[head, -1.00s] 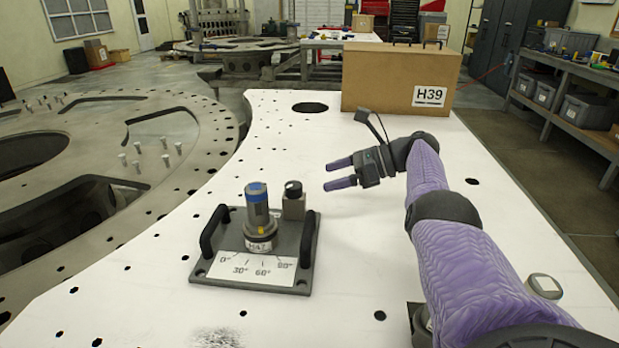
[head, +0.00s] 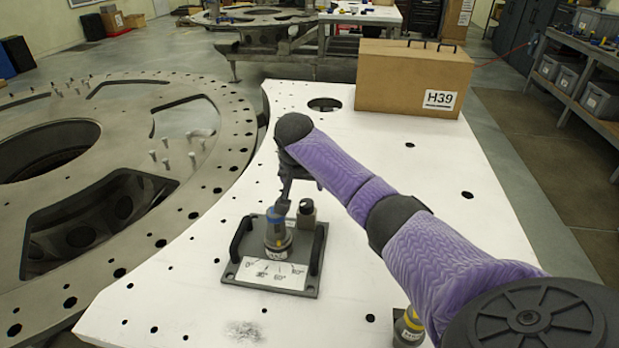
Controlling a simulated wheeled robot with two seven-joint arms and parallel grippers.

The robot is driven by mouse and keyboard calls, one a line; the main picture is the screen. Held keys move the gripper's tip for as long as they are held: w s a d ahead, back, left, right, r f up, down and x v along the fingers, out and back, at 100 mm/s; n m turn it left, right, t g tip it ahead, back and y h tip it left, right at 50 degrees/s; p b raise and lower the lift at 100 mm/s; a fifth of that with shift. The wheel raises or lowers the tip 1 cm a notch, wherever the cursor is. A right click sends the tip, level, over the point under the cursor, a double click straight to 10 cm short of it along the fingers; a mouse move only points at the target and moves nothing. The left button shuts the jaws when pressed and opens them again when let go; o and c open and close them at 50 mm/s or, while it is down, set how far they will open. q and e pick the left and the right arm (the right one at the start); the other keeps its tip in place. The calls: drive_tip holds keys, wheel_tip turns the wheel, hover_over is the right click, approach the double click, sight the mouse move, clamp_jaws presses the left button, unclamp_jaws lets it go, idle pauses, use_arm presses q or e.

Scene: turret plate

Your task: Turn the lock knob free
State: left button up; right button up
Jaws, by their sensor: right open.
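The grey turret plate (head: 301,256) lies on the white table, with a black handle at each side and a white degree scale in front. A grey upright cylinder (head: 278,240) with a blue band stands on it. Behind and right of the cylinder is a small grey block with a black knob (head: 306,205) on top, which seems to be the lock knob. My right gripper (head: 283,206) points down over the cylinder's top, just left of the knob. It is open; whether it touches the cylinder is unclear. My left gripper is out of view.
A cardboard box (head: 398,80) marked H39 stands at the table's back. A grey cylinder with a yellow band (head: 408,326) is partly hidden by my right arm at the front. A large metal ring (head: 226,135) lies left. The table's right side is mostly clear.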

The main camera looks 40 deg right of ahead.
sight(306, 203)
drive_tip(key=b+x, duration=0.5)
drive_tip(key=x, duration=0.4)
drive_tip(key=shift+a+f, duration=0.15)
drive_tip(key=shift+f, duration=0.1)
drive_tip(key=shift+w+d+f+b, duration=0.1)
drive_tip(key=shift+d+f+b, duration=0.1)
drive_tip(key=shift+f+b, duration=0.1)
drive_tip(key=shift+r, duration=0.1)
drive_tip(key=shift+c, duration=0.3)
clamp_jaws()
